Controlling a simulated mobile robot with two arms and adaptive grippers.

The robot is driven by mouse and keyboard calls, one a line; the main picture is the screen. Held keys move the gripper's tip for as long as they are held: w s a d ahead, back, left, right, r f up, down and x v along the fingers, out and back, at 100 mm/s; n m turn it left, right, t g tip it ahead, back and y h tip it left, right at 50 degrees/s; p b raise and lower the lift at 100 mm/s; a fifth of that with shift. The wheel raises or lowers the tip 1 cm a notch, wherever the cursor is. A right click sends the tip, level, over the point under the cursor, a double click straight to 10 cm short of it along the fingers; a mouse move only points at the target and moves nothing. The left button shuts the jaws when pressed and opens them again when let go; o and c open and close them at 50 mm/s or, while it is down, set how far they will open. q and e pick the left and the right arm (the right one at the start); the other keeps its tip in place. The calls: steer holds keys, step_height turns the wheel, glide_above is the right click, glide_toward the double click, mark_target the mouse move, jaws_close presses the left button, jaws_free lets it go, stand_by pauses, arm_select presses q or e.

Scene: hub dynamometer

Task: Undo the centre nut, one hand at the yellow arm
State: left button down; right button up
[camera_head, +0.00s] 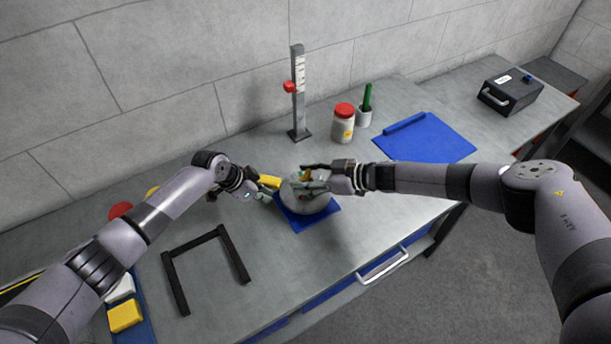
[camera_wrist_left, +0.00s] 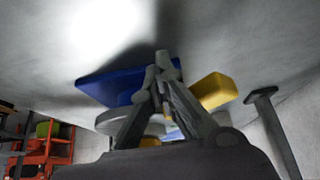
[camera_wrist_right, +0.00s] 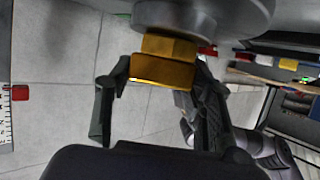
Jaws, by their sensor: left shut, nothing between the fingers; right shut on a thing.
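The hub dynamometer is a grey round body (camera_head: 303,204) on a blue base (camera_head: 322,218). Its yellow arm (camera_head: 269,181) sticks out to the left, and it shows in the left wrist view (camera_wrist_left: 213,91). The brass centre nut (camera_wrist_right: 163,70) sits against a grey round part (camera_wrist_right: 205,14) in the right wrist view. My right gripper (camera_wrist_right: 155,82) is shut on the nut, a finger on each side. My left gripper (camera_head: 264,194) is shut and empty, beside the yellow arm. Its fingertips meet in the left wrist view (camera_wrist_left: 162,72), with the yellow arm beside them; contact cannot be told.
A gauge stand (camera_head: 298,95), a red-lidded jar (camera_head: 343,125) and a cup with a green item (camera_head: 365,112) stand behind. A blue mat (camera_head: 435,140) and black box (camera_head: 511,94) lie right. A black frame (camera_head: 205,240) lies front left, near a yellow block (camera_head: 125,316).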

steer(key=shift+r, duration=0.1)
steer(key=o, duration=1.2)
steer(key=v, duration=1.2)
